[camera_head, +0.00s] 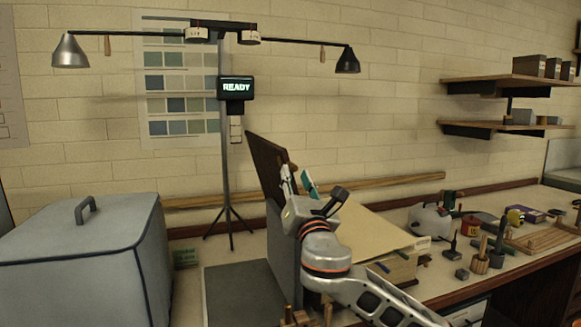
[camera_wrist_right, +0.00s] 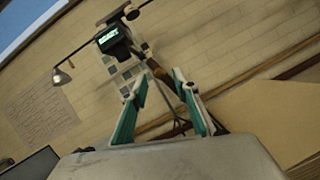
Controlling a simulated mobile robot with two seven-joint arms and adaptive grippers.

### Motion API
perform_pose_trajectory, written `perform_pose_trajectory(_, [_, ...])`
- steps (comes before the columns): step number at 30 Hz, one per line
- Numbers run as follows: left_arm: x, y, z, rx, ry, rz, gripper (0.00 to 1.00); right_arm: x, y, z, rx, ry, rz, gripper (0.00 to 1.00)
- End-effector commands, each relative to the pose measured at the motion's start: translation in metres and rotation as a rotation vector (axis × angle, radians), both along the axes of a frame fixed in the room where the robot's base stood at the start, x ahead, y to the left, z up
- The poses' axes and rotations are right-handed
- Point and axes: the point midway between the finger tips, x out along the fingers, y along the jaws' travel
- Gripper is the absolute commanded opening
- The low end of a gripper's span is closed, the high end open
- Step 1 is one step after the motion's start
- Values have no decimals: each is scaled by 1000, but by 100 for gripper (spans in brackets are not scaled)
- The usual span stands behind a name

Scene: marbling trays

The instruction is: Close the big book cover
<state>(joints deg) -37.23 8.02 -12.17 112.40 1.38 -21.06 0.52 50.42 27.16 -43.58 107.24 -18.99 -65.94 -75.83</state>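The big book (camera_head: 365,232) lies on the bench as a thick block with a tan top. Its dark brown cover (camera_head: 264,160) stands up at the block's left side, tilted slightly left. My right gripper (camera_head: 298,181) is just right of the cover, in front of its right edge. In the right wrist view my right gripper (camera_wrist_right: 161,78) has its two teal-padded fingers apart. A narrow brown piece (camera_wrist_right: 158,76), perhaps the cover's edge, shows between the fingertips; I cannot tell whether they touch it. My left gripper is not in view.
A grey lidded box (camera_head: 85,255) fills the left front. A lamp stand (camera_head: 226,150) with a READY display (camera_head: 237,88) rises behind the cover. A dark flat panel (camera_head: 245,295) lies left of the book. Several small tools and a wooden rack (camera_head: 545,238) crowd the right.

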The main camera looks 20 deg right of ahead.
Motion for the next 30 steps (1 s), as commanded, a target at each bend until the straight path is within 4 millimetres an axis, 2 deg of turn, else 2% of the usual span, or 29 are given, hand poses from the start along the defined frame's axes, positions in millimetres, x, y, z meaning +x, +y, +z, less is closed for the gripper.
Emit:
perform_pose_trajectory(3, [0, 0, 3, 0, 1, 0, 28, 18, -1, 9, 0, -1, 0, 30])
perform_pose_trajectory(9, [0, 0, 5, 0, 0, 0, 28, 38, -3, 15, 2, 1, 1, 30])
perform_pose_trajectory(20, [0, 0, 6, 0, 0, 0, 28, 44, -3, 16, 3, 1, 3, 30])
perform_pose_trajectory(24, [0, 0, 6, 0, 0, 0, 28, 44, -3, 16, 3, 1, 3, 0])
perform_pose_trajectory(30, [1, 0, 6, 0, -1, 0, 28, 44, -3, 16, 3, 1, 3, 0])
